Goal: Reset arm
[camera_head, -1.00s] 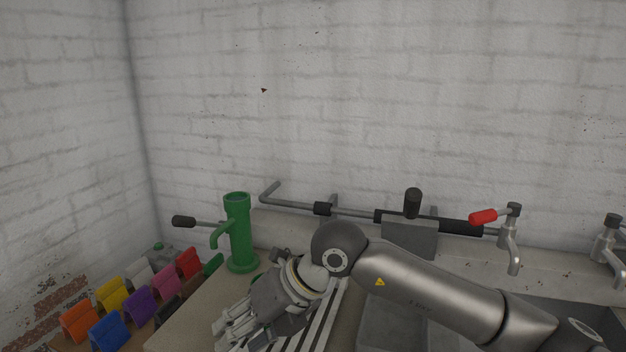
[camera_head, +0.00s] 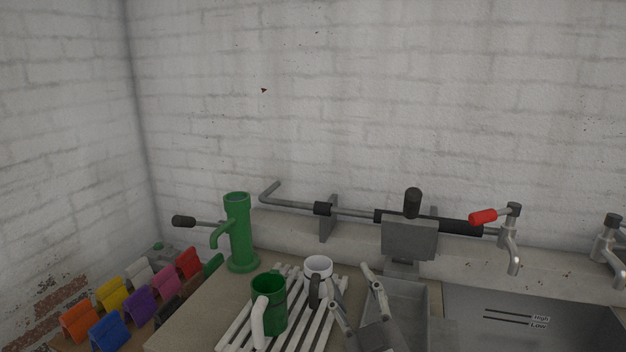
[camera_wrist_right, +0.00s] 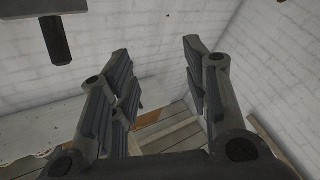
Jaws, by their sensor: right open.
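My right gripper (camera_head: 352,288) stands at the bottom middle of the head view, fingers pointing up and spread apart with nothing between them. In the right wrist view its open fingers (camera_wrist_right: 158,60) frame white brick wall and some wooden boards below. In the head view the gripper is close to the right side of a white slatted rack (camera_head: 236,330). A green mug (camera_head: 270,292) with a white handle and a white mug (camera_head: 317,264) with a dark handle stand on the rack. The gripper partly covers the rack's right side. My left gripper is not in view.
A green hand pump (camera_head: 239,235) stands behind the rack. A grey pipe with levers (camera_head: 350,211) runs along the wall. Coloured clips or cards (camera_head: 139,304) fill the lower left.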

